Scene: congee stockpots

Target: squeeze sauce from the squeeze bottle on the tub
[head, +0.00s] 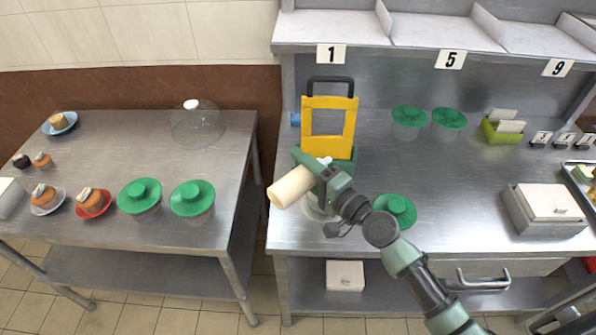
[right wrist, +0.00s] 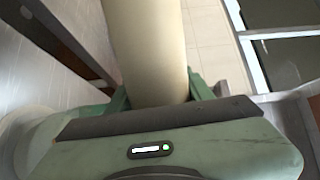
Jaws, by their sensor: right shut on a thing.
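My right gripper (head: 318,176) is shut on a cream squeeze bottle (head: 290,187) above the front left of the right-hand table. The bottle lies strongly tilted, its wide end toward the lower left; a small white tip shows at its upper right. In the right wrist view the bottle (right wrist: 150,45) runs up between the green fingers (right wrist: 158,95). A pale round tub (head: 313,211) stands under the gripper, mostly hidden by bottle and gripper. I cannot tell whether any sauce is coming out. My left gripper is not in view.
A yellow-framed stand (head: 329,103) is just behind the gripper. A green-lidded tub (head: 395,209) stands right of it, close to my arm. Two more (head: 409,119) are farther back. A white-lidded box (head: 547,202) is at right. The left table (head: 125,162) holds tubs and cakes.

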